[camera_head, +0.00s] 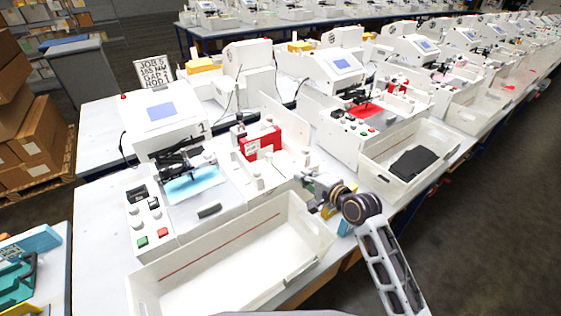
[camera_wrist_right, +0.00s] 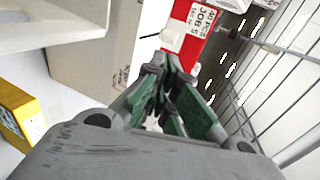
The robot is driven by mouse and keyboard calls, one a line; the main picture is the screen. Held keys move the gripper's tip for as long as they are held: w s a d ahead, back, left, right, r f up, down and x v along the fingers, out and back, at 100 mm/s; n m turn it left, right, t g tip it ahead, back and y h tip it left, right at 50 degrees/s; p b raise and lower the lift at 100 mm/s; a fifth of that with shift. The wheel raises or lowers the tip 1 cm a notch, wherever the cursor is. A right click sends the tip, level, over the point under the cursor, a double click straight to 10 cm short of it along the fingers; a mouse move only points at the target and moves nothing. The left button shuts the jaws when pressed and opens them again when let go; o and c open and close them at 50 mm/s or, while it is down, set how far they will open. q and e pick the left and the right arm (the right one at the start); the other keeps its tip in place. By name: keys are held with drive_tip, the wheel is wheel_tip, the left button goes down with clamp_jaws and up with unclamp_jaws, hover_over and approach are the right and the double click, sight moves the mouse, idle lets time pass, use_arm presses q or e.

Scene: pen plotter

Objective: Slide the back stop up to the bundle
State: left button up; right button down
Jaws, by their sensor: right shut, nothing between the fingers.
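The red bundle (camera_head: 260,143) stands in the white feeder beside the nearest plotter. Its red side and white "JOB 5" label show in the right wrist view (camera_wrist_right: 204,18). A small white block (camera_wrist_right: 172,40) shows between my fingertips and the bundle; I cannot tell for sure that it is the back stop. My right gripper (camera_head: 306,178) is at the feeder's right end, apart from the bundle. In the wrist view its green-padded fingers (camera_wrist_right: 168,62) are together and empty, pointing towards the white block. My left gripper is not in view.
A white open tray (camera_head: 225,255) stands in front of the plotter (camera_head: 162,115). A yellow box (camera_wrist_right: 20,113) is low at the left of the wrist view. Wire mesh (camera_wrist_right: 285,85) runs along its right. A second plotter with a tray (camera_head: 370,170) stands to the right.

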drive_tip(key=shift+w+a, duration=0.1)
drive_tip(key=shift+w, duration=0.05)
approach(278, 165)
drive_tip(key=shift+w+a+p, duration=0.2)
drive_tip(key=shift+w+a, duration=0.4)
drive_tip(key=shift+w, duration=0.3)
drive_tip(key=shift+w+a+p, duration=0.2)
drive_tip(key=shift+w+a, duration=0.4)
drive_tip(key=shift+w, duration=0.25)
drive_tip(key=shift+w+a+p, duration=0.15)
drive_tip(key=shift+w+a, duration=0.4)
drive_tip(key=shift+w, duration=0.3)
drive_tip(key=shift+w+a+p, duration=0.15)
drive_tip(key=shift+w+a, duration=0.4)
drive_tip(key=shift+w, duration=0.3)
drive_tip(key=shift+w+a+r+p, duration=0.1)
drive_tip(key=shift+w+a+p, duration=0.25)
drive_tip(key=shift+w, duration=0.2)
